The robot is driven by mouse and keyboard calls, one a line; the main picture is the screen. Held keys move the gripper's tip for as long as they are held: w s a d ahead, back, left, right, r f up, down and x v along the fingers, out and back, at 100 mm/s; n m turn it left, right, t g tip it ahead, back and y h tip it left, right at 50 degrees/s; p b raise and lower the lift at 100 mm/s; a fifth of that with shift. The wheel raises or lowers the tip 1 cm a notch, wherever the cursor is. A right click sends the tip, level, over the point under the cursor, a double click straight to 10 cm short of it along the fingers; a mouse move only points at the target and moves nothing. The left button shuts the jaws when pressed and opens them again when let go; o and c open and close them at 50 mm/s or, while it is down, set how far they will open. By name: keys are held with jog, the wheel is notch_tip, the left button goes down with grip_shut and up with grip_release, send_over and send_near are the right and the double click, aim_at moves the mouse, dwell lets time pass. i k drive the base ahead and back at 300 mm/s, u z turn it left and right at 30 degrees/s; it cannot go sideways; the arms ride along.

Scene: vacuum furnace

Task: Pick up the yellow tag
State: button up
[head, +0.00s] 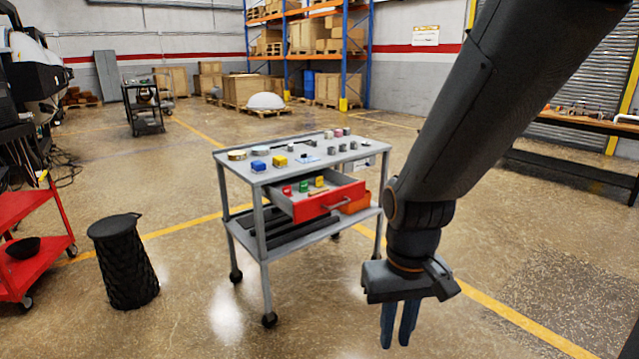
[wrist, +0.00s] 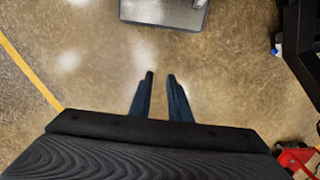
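A small yellow block (head: 280,161) sits on the top of a grey cart, beside a blue block (head: 258,165). Another small yellow piece (head: 319,181) lies in the cart's open drawer (head: 328,199), next to a green piece (head: 303,186) and a red piece (head: 287,190). I cannot tell which yellow piece is the tag. My gripper (head: 397,342) points down in front of and to the right of the cart, apart from it. In the wrist view my gripper (wrist: 160,76) has a gap between its fingers and holds nothing. No yellow piece shows there.
The cart top (head: 301,168) carries several small parts. A dark bin (head: 124,262) stands left of the cart, and a red cart (head: 28,240) is at the far left. A workbench (head: 585,125) is at the right. The floor around my gripper is clear.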

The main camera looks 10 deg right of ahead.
aim_at(320, 180)
jog(key=u, duration=0.2)
jog(key=i, duration=2.3)
jog(key=z, duration=0.4)
